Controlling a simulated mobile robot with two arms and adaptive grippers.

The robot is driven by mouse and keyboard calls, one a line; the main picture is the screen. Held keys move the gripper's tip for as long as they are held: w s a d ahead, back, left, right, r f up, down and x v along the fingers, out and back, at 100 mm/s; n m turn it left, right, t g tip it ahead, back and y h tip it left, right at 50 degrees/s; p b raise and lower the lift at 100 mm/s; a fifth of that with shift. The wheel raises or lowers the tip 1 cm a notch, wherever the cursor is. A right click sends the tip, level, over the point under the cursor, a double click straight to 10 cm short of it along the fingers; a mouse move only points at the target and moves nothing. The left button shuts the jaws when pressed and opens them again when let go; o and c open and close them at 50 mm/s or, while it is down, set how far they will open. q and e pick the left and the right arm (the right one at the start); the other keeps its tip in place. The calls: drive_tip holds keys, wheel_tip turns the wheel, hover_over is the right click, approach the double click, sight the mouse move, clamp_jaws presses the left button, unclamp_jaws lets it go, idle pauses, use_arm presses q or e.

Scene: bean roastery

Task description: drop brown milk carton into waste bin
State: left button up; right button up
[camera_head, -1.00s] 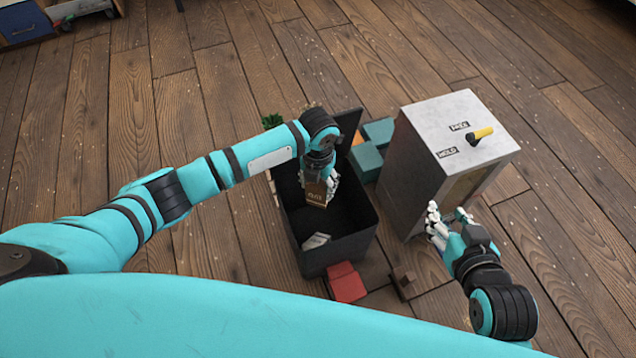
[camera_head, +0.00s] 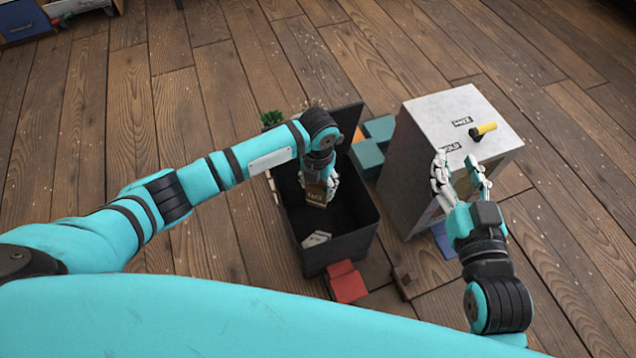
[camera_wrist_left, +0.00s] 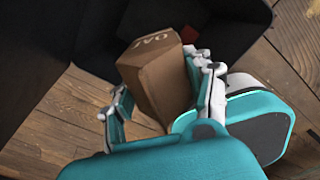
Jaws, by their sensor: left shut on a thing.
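The brown milk carton (camera_head: 316,193) is held in my left gripper (camera_head: 322,186) over the open mouth of the waste bin. In the left wrist view the carton (camera_wrist_left: 155,75) sits between the fingers of my left gripper (camera_wrist_left: 160,105), with part of its lettering showing. The dark waste bin (camera_head: 342,250) stands open on the floor, and a pale piece lies inside it. The bin's dark wall (camera_wrist_left: 85,35) also shows in the left wrist view. My right gripper (camera_head: 463,172) is open and empty at the front of the grey cabinet.
A grey cabinet (camera_head: 408,190) with a yellow-handled lever (camera_head: 483,131) on top stands right of the bin. Teal blocks (camera_head: 368,157) lie between them. A red pedal (camera_head: 347,284) sticks out at the bin's front. Plank floor is clear on the left.

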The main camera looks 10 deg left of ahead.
use_arm(q)
drive_tip(key=o, duration=1.1)
drive_tip(key=shift+c, duration=0.2)
drive_tip(key=shift+r, duration=0.1)
wheel_tip(320, 180, up, 12)
drive_tip(key=shift+f, duration=0.1)
